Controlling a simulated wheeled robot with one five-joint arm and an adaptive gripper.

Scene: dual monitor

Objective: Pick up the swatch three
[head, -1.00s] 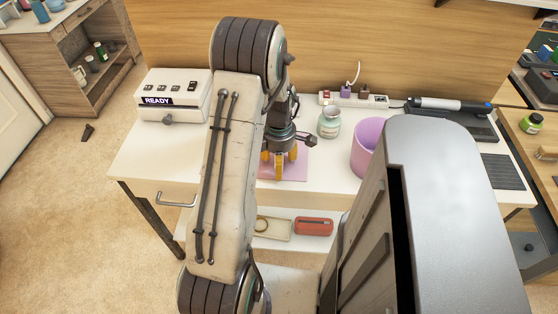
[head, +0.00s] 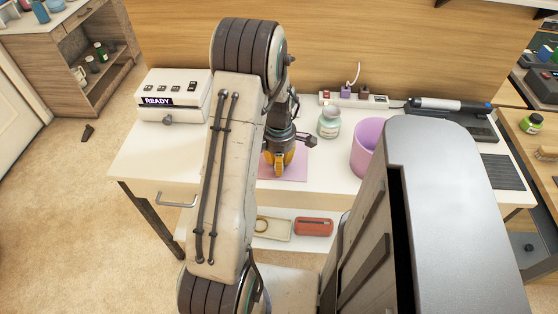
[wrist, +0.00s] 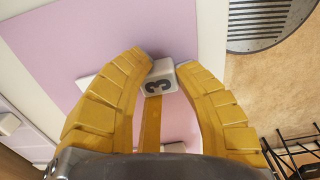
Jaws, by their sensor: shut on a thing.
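Swatch three is a small pale block with a dark "3" (wrist: 159,86), seen in the wrist view between my fingertips. My gripper (wrist: 164,66) is shut on it, with a yellow finger at each side. In the head view my gripper (head: 278,172) is low over the pink mat (head: 298,172) on the white table, and the swatch is hidden there by the fingers and arm. The mat also spreads under the fingers in the wrist view (wrist: 100,35). I cannot tell whether the swatch still touches the mat.
A lilac cup (head: 366,150) and a pale green jar (head: 329,122) stand right of my gripper. A white box reading READY (head: 172,95) is at the left. A power strip (head: 375,101) lies at the back. A shelf below holds a red case (head: 314,226).

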